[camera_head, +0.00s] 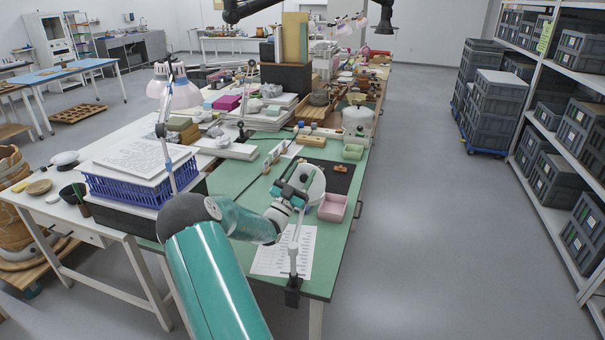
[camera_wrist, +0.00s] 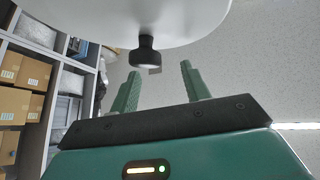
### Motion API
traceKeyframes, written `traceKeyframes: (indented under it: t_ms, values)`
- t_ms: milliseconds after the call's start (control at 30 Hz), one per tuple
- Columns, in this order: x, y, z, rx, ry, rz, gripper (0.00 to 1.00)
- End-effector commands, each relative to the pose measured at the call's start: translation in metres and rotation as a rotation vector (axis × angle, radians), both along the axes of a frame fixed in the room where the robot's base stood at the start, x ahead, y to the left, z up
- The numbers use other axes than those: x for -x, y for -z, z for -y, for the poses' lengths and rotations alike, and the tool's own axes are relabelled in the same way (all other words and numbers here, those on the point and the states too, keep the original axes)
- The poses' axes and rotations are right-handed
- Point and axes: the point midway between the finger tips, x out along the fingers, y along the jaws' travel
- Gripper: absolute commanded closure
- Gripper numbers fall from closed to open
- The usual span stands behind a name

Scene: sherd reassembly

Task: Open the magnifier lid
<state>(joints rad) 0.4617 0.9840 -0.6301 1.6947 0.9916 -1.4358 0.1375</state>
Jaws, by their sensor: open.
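The magnifier's round white lid (camera_wrist: 130,18) fills the top of the wrist view. A short black knob (camera_wrist: 145,52) sticks out from its near edge. My gripper (camera_wrist: 160,80) is open and empty, with its two green fingers apart. In the picture the knob lies above and between the fingertips, nearer the left one; neither finger visibly touches it. In the head view the white magnifier head (camera_head: 313,183) shows above the green worktop, partly hidden by my gripper (camera_head: 292,187). Its hinge is not clear.
The magnifier's stand (camera_head: 294,262) is clamped at the worktop's front edge, beside a printed sheet (camera_head: 270,262). A blue basket (camera_head: 130,190) stands left. The right aisle is free.

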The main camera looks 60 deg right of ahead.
Motion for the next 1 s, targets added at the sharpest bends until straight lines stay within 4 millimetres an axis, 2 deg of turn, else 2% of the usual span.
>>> traceKeyframes:
  t_ms: [367,700,833,1000]
  values:
    - [0.023,-0.061,-0.045,0.002,-0.001,0.004,0.53]
    - [0.054,-0.089,-0.102,0.001,-0.001,0.003,0.53]
    - [0.061,-0.096,-0.116,0.001,-0.001,0.002,0.53]
    - [0.065,-0.099,-0.123,0.002,-0.001,0.000,0.53]
